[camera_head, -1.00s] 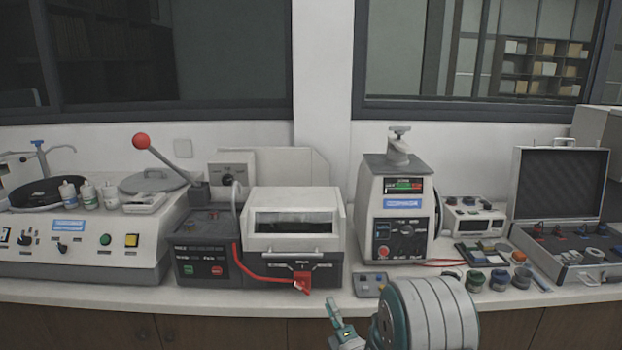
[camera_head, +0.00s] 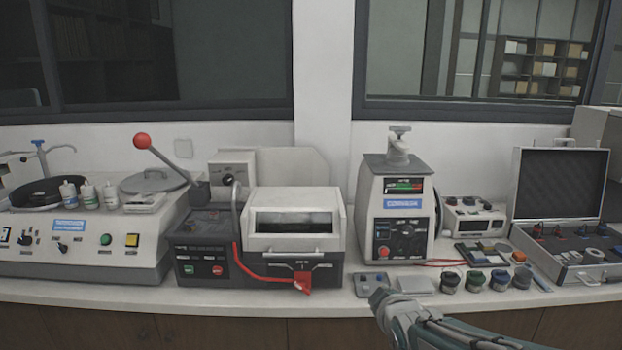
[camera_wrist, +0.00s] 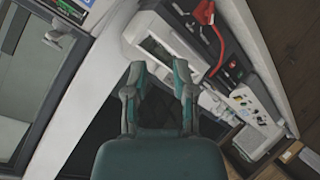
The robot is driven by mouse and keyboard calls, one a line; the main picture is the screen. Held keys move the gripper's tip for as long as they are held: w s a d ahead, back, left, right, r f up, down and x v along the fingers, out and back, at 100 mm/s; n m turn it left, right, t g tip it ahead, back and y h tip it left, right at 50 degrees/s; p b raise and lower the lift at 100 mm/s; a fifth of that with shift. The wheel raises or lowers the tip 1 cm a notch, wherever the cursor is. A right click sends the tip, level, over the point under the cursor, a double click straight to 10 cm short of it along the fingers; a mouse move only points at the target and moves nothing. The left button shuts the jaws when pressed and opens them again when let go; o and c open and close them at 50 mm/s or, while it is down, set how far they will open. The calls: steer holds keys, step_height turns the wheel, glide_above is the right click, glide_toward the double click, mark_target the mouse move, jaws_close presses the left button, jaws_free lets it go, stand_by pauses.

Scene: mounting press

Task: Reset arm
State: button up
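My gripper (camera_wrist: 159,72) shows in the wrist view with its two fingers apart and nothing between them. The wrist view is strongly tilted, and the gripper appears clear of the bench machines. In the head view a part of my arm reaches in from the lower right, in front of the bench edge; I cannot make out the fingers there. The mounting press (camera_head: 397,215), a white box with a green display and a top knob, stands upright on the bench right of centre.
A white-lidded machine (camera_head: 293,222) with a red handle stands left of the press. A polisher (camera_head: 75,240) is at far left. Small cups (camera_head: 475,281) and a flat pale piece (camera_head: 415,285) lie near the front edge. An open case (camera_head: 560,200) is at right.

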steer(key=s+d+m+g, duration=0.2)
steer(key=s+m+g, duration=0.5)
steer(key=s, duration=1.7)
steer(key=m, duration=0.2)
steer(key=shift+s+m+h, duration=0.15)
steer(key=shift+m+h, duration=0.15)
steer(key=shift+m, duration=0.1)
